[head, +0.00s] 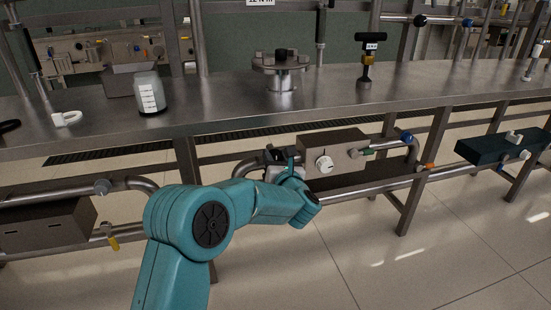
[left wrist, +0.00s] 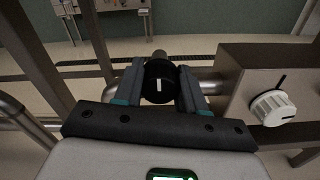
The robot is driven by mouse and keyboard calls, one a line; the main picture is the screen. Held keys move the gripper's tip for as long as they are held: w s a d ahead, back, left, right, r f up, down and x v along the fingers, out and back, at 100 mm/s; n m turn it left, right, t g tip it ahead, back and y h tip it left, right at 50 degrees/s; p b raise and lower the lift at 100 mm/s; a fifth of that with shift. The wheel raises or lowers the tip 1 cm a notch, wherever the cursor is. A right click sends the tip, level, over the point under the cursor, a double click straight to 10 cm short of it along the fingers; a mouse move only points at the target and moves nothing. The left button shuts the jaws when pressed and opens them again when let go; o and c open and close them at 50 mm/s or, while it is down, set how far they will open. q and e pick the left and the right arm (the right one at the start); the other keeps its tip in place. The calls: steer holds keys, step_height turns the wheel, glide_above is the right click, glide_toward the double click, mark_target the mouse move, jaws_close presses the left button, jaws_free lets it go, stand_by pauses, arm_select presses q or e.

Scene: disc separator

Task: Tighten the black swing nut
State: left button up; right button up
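The black swing nut appears to be the round black knob (left wrist: 160,82) with a white line on its face, in the left wrist view. It sits at a pipe below the bench. My left gripper (left wrist: 161,88) has one finger on each side of it, and the knob fills the gap between them. In the head view my left gripper (head: 281,158) is at the lower pipe, left of the brown box, and my arm partly hides this spot. The knob cannot be made out clearly there. My right gripper is not in view.
A brown box (head: 338,147) with a white dial (head: 324,164) is just right of my gripper. The steel bench (head: 215,105) runs above, holding a white-labelled bottle (head: 150,93), a disc-topped fitting (head: 281,66) and a black T-handle (head: 370,48). Pipes and bench legs surround the gripper.

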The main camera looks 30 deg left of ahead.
arm_select(q)
steer(key=shift+c, duration=1)
